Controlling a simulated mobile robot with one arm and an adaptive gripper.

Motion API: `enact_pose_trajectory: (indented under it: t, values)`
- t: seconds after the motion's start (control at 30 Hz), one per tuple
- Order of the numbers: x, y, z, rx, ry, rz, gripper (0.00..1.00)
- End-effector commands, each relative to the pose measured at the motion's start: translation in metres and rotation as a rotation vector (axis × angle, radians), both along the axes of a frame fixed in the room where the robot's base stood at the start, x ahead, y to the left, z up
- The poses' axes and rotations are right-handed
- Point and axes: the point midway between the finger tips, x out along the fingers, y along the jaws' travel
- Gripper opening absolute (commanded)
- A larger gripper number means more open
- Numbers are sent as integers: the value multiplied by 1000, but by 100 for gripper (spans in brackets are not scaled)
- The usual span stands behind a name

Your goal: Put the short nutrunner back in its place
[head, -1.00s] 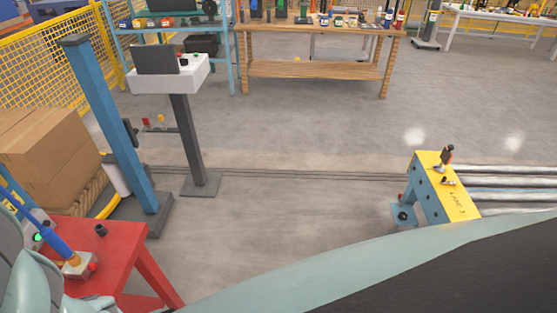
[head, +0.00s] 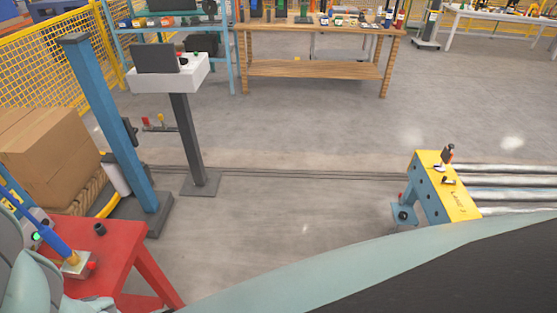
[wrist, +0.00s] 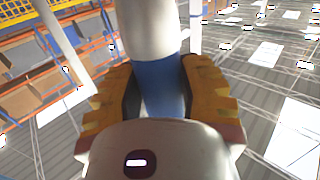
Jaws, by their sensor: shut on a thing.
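The short nutrunner, with a blue body (head: 53,243), shows at the lower left of the head view, slanted above the red stand (head: 122,238). Its lower end is close to a small pale metal block (head: 80,268) on the stand; I cannot tell whether they touch. In the wrist view the orange-padded fingers of my gripper (wrist: 162,92) are shut on the nutrunner's blue part (wrist: 165,80), with a whitish cylindrical section beyond it. In the head view my arm partly covers this area.
A yellow conveyor end (head: 447,190) is at the right. The middle floor is clear.

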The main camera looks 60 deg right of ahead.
Motion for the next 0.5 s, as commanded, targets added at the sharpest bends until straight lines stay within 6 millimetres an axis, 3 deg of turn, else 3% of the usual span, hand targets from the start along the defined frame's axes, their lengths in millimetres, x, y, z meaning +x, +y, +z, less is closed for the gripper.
enact_pose_trajectory:
  t: [0.5]
  values:
    - [0, 1, -7, 5, -1, 1, 0]
